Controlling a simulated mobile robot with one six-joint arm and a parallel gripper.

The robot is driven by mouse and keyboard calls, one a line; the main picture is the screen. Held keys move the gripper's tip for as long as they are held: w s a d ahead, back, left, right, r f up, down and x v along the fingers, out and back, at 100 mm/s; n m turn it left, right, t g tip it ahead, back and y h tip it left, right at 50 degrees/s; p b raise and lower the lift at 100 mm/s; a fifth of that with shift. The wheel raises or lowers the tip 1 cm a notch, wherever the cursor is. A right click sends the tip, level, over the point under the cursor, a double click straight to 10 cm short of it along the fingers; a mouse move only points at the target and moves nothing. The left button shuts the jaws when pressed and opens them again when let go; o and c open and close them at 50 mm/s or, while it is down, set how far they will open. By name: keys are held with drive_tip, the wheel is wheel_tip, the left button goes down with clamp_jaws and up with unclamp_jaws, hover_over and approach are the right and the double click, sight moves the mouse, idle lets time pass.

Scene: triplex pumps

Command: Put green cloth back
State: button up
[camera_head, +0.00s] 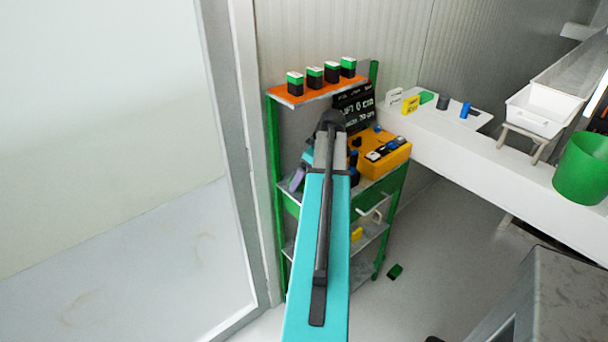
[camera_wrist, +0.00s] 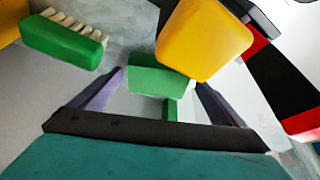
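My gripper (camera_wrist: 160,82) has its two purple-grey fingers spread apart. A green block-shaped thing (camera_wrist: 150,80) shows between the fingertips in the wrist view, with no clear grip on it. It may be the green cloth, but its shape does not settle this. A yellow block (camera_wrist: 205,40) partly covers it. In the head view my gripper (camera_head: 301,170) is at the left side of the green-framed shelf rack (camera_head: 271,160), largely hidden by my teal arm. A small green thing (camera_head: 427,97) lies on the white bench, and a dark green one (camera_head: 395,271) on the floor.
A green brush (camera_wrist: 62,42) with pale bristles is left of the fingers; a black and red thing (camera_wrist: 300,121) is at the right. An orange-yellow case (camera_head: 385,155) sits on the rack. The white bench (camera_head: 470,165) holds a green bin (camera_head: 583,168). Floor (camera_head: 445,235) beside the rack is mostly clear.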

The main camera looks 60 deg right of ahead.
drive_tip(key=shift+s+r, duration=0.1)
drive_tip(key=shift+r, duration=0.15)
drive_tip(key=b+v, duration=0.2)
drive_tip(key=v, duration=0.9)
drive_tip(key=shift+r, duration=0.4)
idle(0.8)
